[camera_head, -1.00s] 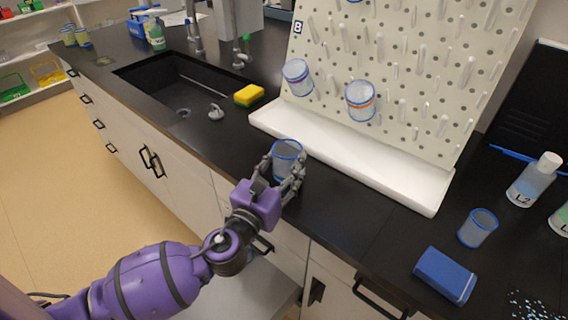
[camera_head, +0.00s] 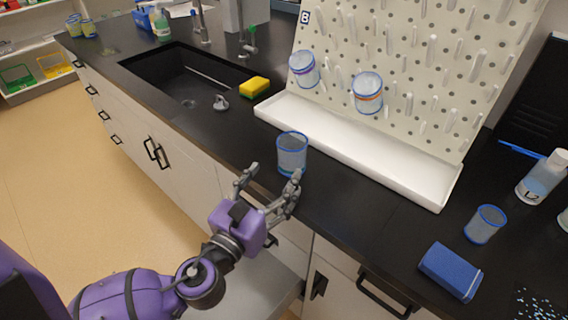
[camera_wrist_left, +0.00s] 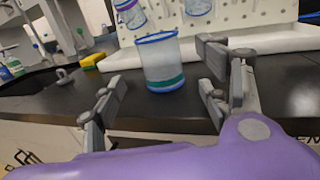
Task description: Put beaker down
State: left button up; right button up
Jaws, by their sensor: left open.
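A clear beaker (camera_head: 292,154) with a blue rim stands upright on the black counter, in front of the white tray of the pegboard. In the left wrist view the beaker (camera_wrist_left: 162,64) shows a green band near its base and stands between and beyond the fingers. My left gripper (camera_head: 268,182) is open and empty, just short of the beaker on its front side, apart from it. The left gripper's fingers (camera_wrist_left: 160,105) are spread wide in the wrist view. My right gripper is not in view.
A pegboard (camera_head: 420,75) holds two beakers above a white drip tray (camera_head: 350,150). A sink (camera_head: 180,80), a yellow sponge (camera_head: 255,87), another beaker (camera_head: 485,224), a blue box (camera_head: 451,271) and a bottle (camera_head: 542,177) are on the counter. Bare counter lies right of the beaker.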

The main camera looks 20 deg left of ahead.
pick_arm(q)
jog(key=shift+s+a+f+b, duration=0.1)
jog(key=shift+s+b, duration=0.05)
jog(key=shift+s, duration=0.9)
jog(key=shift+s+a+b, duration=0.1)
jog(key=shift+s+b, duration=0.05)
jog(key=shift+s, duration=0.85)
jog(key=s+a+f+n+g+y, duration=0.1)
jog(key=s+a+f+n+g, duration=0.2)
jog(key=f+n, duration=0.6)
jog(key=s+f+n+g+y, duration=0.1)
jog(key=s+f+n+g, duration=0.2)
jog(key=s+f+n, duration=0.5)
jog(key=s+d+f+n+g, duration=0.1)
jog(key=s+f+n+g, duration=0.3)
jog(key=s+f+n, duration=1.3)
jog(key=n, duration=0.2)
jog(key=shift+s+d+n+g, duration=0.25)
jog(key=shift+s+n+g, duration=0.1)
jog(key=shift+n+g, duration=0.05)
jog(key=shift+f, duration=0.1)
